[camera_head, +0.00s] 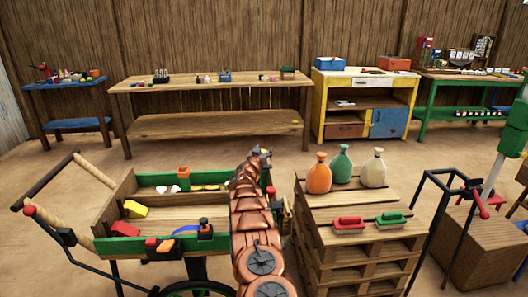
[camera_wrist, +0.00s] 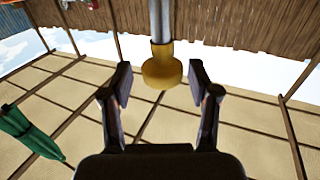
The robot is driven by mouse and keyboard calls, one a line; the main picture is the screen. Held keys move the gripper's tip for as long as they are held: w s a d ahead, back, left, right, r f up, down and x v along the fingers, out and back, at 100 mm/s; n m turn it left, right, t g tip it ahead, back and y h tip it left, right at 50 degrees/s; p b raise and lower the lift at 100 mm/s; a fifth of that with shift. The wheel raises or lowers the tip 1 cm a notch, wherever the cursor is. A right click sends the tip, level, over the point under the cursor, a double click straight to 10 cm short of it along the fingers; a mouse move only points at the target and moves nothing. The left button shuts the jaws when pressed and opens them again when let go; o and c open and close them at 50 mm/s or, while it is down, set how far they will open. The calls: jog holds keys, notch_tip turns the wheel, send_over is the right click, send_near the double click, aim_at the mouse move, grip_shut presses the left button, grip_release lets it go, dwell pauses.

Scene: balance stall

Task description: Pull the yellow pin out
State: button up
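In the wrist view a yellow knob (camera_wrist: 163,70), which looks like the head of the yellow pin, sits on a grey metal rod (camera_wrist: 160,20) coming in from the top edge. My gripper (camera_wrist: 160,84) is open, one finger on each side below the knob. The knob lies in line with the gap, near the fingertips, and neither finger appears to touch it. In the head view my gripper (camera_head: 261,154) is small at the far end of my copper-coloured arm, and I cannot make out the pin there.
A wooden cart (camera_head: 110,218) with green ends and several small objects stands left of my arm.

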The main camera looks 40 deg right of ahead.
jog(key=shift+a+f, duration=0.1)
jog(key=shift+a, duration=0.1)
jog(key=v, duration=1.1)
jog(key=shift+s+a, duration=0.25)
jog(key=shift+a, duration=0.05)
dwell(0.6)
dwell(0.5)
